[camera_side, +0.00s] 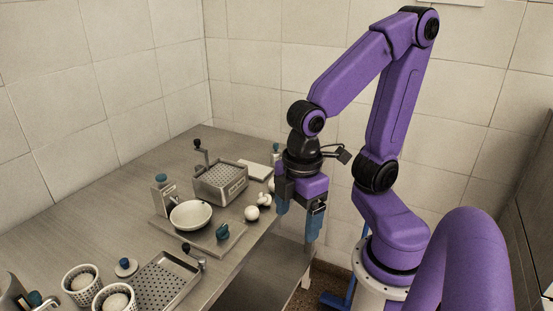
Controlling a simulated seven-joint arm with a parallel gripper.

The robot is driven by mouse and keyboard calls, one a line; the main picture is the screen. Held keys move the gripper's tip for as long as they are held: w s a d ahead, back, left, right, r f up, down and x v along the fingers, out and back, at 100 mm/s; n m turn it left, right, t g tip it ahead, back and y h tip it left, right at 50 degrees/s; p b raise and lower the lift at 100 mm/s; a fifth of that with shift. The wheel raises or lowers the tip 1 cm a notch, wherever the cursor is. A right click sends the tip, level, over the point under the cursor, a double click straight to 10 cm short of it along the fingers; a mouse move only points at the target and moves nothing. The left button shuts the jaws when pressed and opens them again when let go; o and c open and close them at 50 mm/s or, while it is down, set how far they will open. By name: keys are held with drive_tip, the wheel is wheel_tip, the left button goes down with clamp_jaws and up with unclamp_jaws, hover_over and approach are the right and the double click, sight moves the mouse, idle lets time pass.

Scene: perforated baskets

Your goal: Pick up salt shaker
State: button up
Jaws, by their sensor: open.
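My gripper (296,236) points down at the right edge of the table, with its two blue fingers apart and nothing between them. I cannot tell for sure which object is the salt shaker. A small upright container with a teal cap (276,152) stands at the back of the table, behind and left of my gripper, partly hidden. Another upright container with a bluish top (162,196) stands on the left, beside a white bowl, well away from my gripper.
The white bowl (192,215) sits on a board with a dark green item (222,231). A perforated metal basket (221,183) stands behind it. White round items (252,213) lie near my gripper. A perforated tray (165,284) and perforated cups (80,285) are in front. The left table (60,235) is clear.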

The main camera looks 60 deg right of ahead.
drive_tip(key=w+r, duration=0.1)
drive_tip(key=w, duration=1)
drive_tip(key=w+d+n+h, duration=0.2)
drive_tip(key=w+d, duration=0.6)
drive_tip(key=w, duration=0.4)
drive_tip(key=n+g+h, duration=0.1)
drive_tip(key=h, duration=0.2)
hover_over(275, 152)
drive_tip(key=w+a, duration=0.1)
drive_tip(key=a, duration=0.5)
wheel_tip(275, 152, down, 3)
drive_tip(key=x, duration=1.1)
drive_tip(key=shift+w+a+f, duration=0.15)
drive_tip(key=shift+a, duration=0.05)
drive_tip(key=shift+s+x, duration=0.2)
drive_tip(key=shift+x, duration=3.05)
